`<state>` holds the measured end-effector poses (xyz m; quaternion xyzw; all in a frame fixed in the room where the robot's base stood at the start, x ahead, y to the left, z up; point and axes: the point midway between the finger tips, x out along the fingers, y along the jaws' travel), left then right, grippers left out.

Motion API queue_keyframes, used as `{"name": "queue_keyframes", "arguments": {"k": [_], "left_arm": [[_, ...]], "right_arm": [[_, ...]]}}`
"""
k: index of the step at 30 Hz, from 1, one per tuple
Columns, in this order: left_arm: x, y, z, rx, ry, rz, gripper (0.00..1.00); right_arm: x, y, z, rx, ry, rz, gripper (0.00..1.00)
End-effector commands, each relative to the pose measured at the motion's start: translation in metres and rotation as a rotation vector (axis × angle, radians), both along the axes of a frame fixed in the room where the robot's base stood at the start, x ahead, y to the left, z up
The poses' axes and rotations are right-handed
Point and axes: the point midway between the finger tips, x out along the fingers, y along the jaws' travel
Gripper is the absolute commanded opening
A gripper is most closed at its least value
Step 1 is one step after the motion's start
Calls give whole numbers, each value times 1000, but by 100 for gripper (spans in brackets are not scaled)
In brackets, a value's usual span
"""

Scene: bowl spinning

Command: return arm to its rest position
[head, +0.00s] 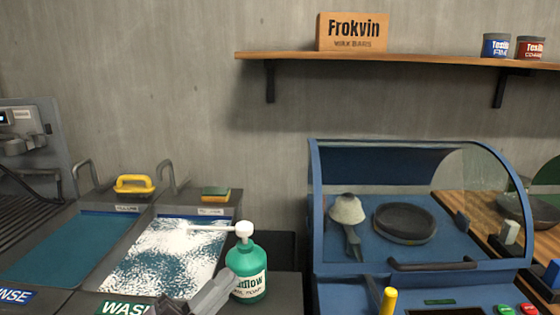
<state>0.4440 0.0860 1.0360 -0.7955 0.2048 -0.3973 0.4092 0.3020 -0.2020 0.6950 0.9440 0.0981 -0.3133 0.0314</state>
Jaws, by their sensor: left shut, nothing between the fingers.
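My left gripper (218,287) shows at the bottom of the head view, low in front of the sinks and just left of the green soap bottle (250,273). Its fingers are shut with nothing between them. The bottle stands upright with a white pump top. In the picture the gripper overlaps or borders the bottle's left side; I cannot tell if they touch. My right gripper is not in view.
The left sink holds teal water (65,250); the wash sink has white foam (165,255). A yellow-handled brush (134,184) and a sponge (215,193) sit behind them. A blue hooded machine (317,225) stands right, with a dark ring (405,239) inside. A wooden shelf (400,57) is above.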

Motion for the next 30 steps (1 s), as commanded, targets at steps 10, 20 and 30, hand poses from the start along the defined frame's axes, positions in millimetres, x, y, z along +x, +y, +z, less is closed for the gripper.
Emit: {"name": "queue_keyframes", "arguments": {"k": [10,20,30], "left_arm": [[-32,87,-199,-393,913,358,0],[-133,115,-315,-575,1448,565,0],[-142,117,-322,-586,1484,579,0]], "right_arm": [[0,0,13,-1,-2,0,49],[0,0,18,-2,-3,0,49],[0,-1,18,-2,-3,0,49]]}}
